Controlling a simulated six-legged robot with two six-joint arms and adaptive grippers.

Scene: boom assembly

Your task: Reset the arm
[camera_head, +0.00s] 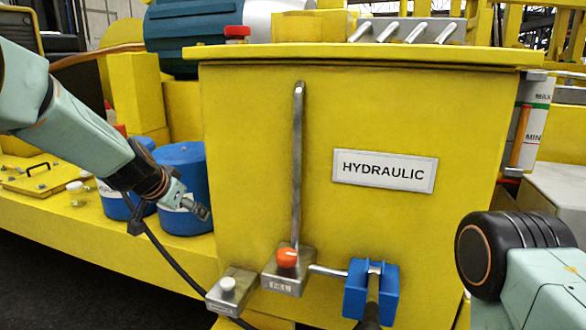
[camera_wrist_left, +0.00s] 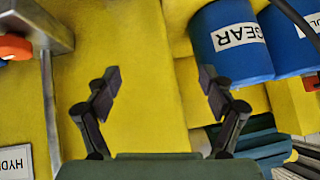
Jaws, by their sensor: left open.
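My left arm comes in from the left in the head view, and its gripper (camera_head: 197,205) hangs beside the blue canisters, left of the yellow hydraulic tank (camera_head: 400,120). In the left wrist view my left gripper (camera_wrist_left: 162,85) is open, with its two fingers wide apart and nothing between them. A yellow surface lies beyond the fingers. My right arm shows at the lower right of the head view as a black-ringed joint and a pale green link; its gripper is not in view.
A metal pipe (camera_head: 298,160) runs down the tank front to a grey block with an orange knob (camera_head: 287,257). A blue clamp (camera_head: 356,290) sits lower right. Blue canisters (camera_head: 182,180) stand left of the tank; one reads GEAR (camera_wrist_left: 232,40) in the wrist view.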

